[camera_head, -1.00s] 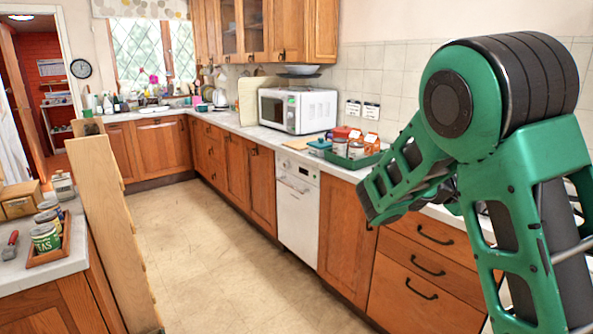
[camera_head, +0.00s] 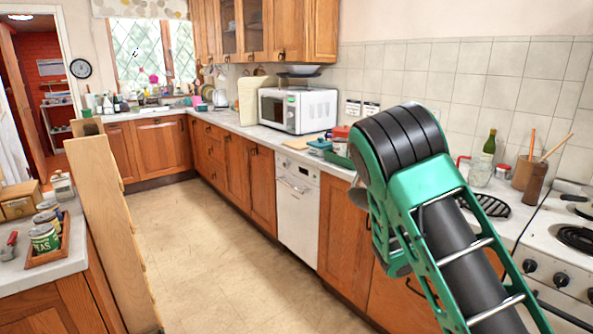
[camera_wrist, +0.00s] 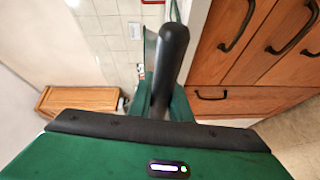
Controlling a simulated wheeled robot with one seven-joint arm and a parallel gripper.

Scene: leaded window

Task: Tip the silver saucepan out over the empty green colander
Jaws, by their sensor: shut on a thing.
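In the wrist view my gripper (camera_wrist: 160,103) is shut on the black handle of the silver saucepan (camera_wrist: 173,50). The handle fills the space between the green fingers and points toward the top of the picture. Only a narrow grey strip shows beside the handle; the pan's bowl, its tilt and anything inside it cannot be made out. I cannot make out the green colander in either view.
The counter holds a white microwave (camera_head: 298,110), a green tray (camera_head: 338,161) partly behind my arm, a green bottle (camera_head: 489,146) and a glass jar (camera_head: 480,173). A white stove (camera_head: 560,250) stands at the right. A wooden panel (camera_head: 110,220) is at the left. The floor between is clear.

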